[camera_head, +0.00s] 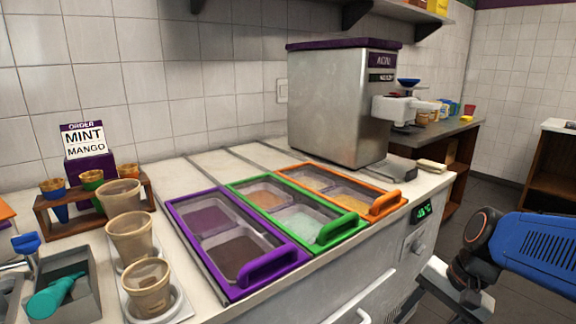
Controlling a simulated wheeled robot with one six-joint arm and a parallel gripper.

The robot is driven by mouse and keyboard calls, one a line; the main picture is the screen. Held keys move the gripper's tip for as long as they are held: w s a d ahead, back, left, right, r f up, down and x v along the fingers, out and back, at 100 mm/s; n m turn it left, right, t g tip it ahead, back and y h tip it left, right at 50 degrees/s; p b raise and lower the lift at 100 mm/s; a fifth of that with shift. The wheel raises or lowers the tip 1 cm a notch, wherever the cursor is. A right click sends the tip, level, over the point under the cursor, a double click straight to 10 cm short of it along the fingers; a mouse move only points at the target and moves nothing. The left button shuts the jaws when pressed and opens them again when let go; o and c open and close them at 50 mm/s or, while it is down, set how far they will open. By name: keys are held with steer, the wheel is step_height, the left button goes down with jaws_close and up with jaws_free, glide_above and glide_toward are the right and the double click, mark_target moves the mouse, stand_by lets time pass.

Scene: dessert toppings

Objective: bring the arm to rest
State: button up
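My arm shows at the lower right as a blue link with a dark joint, beside the counter's front and apart from the topping trays. My gripper is not in view, so its fingers and anything in them are hidden. The purple tray (178,209), green tray (234,190) and orange tray (283,172) sit side by side in the counter top. Each has clear lids and a front handle, and all look closed.
Several tan cups (130,237) stand at the left front, near a wooden cone rack (62,226) and an order sign (84,140) reading MINT, MANGO. A grey bin (78,297) holds a teal tool. A steel machine (335,105) stands behind. Floor at right is open.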

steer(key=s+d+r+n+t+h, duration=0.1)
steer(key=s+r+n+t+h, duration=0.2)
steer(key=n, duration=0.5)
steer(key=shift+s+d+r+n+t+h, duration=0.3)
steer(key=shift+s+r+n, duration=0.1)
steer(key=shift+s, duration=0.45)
